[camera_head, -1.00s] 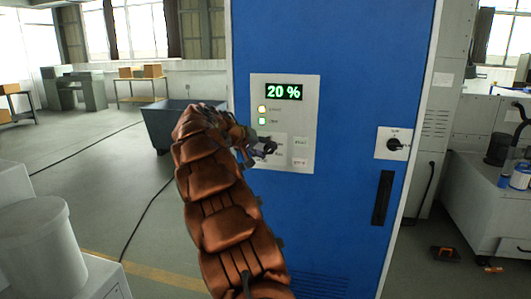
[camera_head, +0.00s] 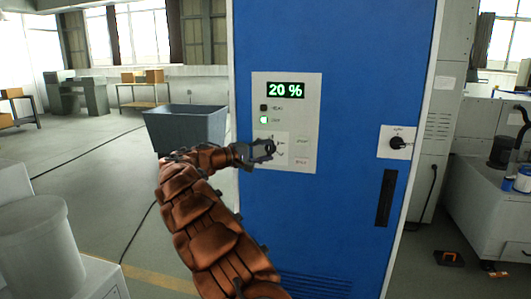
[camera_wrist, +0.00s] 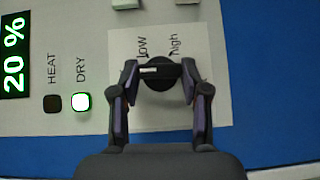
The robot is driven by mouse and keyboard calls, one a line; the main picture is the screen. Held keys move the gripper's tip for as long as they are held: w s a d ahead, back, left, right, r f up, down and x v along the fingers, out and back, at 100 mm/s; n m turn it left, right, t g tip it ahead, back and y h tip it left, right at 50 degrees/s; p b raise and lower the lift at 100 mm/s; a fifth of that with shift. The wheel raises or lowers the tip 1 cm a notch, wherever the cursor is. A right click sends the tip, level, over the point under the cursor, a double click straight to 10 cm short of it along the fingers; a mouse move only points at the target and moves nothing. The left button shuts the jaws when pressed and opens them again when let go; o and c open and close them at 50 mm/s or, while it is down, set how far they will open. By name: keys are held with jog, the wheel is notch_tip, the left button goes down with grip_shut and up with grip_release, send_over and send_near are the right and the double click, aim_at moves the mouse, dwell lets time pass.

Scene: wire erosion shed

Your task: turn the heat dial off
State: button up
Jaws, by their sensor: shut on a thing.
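The heat dial is a round black knob (camera_wrist: 159,75) on a pale plate marked "low" and "high" in the wrist view. A white pointer line on it points toward the left of that picture. My gripper (camera_wrist: 160,72) is shut on the dial, one finger on each side. In the head view my gripper (camera_head: 268,150) reaches the control panel (camera_head: 312,100) and partly hides the dial. The display (camera_head: 285,90) reads 20 %. The HEAT lamp (camera_wrist: 53,103) is dark and the DRY lamp (camera_wrist: 82,101) glows green.
The panel sits on a blue cabinet (camera_head: 345,50). Another black rotary switch (camera_head: 397,143) and a dark handle (camera_head: 385,198) are to its right. A grey bin (camera_head: 185,125) stands behind at left, and a grey cylinder (camera_head: 38,245) is at the near left.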

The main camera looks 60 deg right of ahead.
jog(key=shift+f, duration=0.1)
dwell(0.3)
jog(key=o, duration=1.1)
jog(key=shift+o, duration=0.2)
jog(key=shift+a, duration=0.1)
jog(key=v, duration=1.2)
jog(key=shift+f, duration=0.25)
